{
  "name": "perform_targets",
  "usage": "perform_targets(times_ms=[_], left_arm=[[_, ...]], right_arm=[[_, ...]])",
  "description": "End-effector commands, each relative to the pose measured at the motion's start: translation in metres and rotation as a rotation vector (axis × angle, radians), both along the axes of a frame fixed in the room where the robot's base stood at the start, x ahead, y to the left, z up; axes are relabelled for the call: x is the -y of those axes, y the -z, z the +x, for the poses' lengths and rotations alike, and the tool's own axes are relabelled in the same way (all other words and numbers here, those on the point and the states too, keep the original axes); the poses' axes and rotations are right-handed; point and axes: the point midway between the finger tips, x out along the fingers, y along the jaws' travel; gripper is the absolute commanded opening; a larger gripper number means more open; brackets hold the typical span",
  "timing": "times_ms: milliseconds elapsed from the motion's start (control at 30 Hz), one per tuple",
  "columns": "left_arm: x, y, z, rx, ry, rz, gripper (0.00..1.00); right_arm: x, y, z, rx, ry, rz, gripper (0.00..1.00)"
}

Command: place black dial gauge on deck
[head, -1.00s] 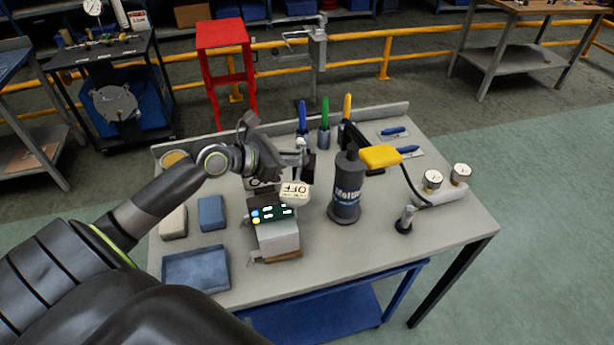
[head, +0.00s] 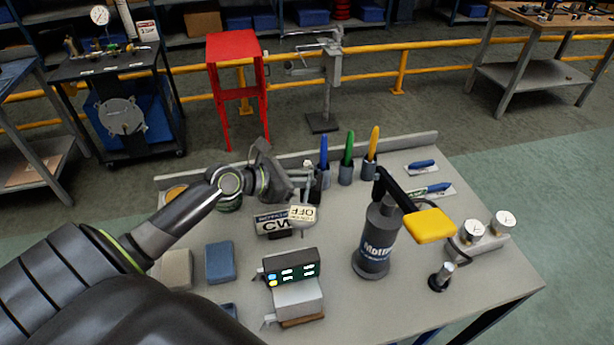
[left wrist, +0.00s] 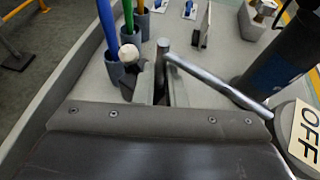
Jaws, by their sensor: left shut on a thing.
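My left gripper (head: 300,181) is above the back middle of the grey bench top (head: 345,300). It is shut around a silver rod (left wrist: 215,81), which shows between and beyond its fingers in the left wrist view. A grey disc with a cream OFF plate (head: 303,213) is at the rod's lower end. It appears above the bench, in front of a CW sign (head: 272,224). Two white-faced dial gauges, a left one (head: 474,229) and a right one (head: 503,221), stand on a light block at the right. I cannot make out a clearly black gauge. My right gripper is out of view.
A black-fronted box (head: 292,270) is in front. Blue, green and yellow handles stand in cups at the back. Bare bench top lies between box and bottle.

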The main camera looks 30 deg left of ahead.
Motion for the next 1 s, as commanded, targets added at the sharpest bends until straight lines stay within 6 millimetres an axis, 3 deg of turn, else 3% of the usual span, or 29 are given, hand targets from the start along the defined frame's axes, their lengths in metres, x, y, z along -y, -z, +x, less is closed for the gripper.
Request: perform_targets(times_ms=[433, 867, 900, 1000], left_arm=[[0.001, 0.042, 0.001, 0.006, 0.001, -0.003, 0.0], [0.001, 0.046, 0.001, 0.007, 0.001, -0.001, 0.0], [0.0, 0.049, 0.0, 0.002, 0.001, 0.001, 0.16], [0.0, 0.049, 0.0, 0.002, 0.001, 0.001, 0.29]], right_arm=[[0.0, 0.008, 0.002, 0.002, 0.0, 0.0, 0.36], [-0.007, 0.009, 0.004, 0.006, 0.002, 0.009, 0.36], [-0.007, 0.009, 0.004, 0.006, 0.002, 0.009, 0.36], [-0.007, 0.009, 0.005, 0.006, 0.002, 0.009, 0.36]])
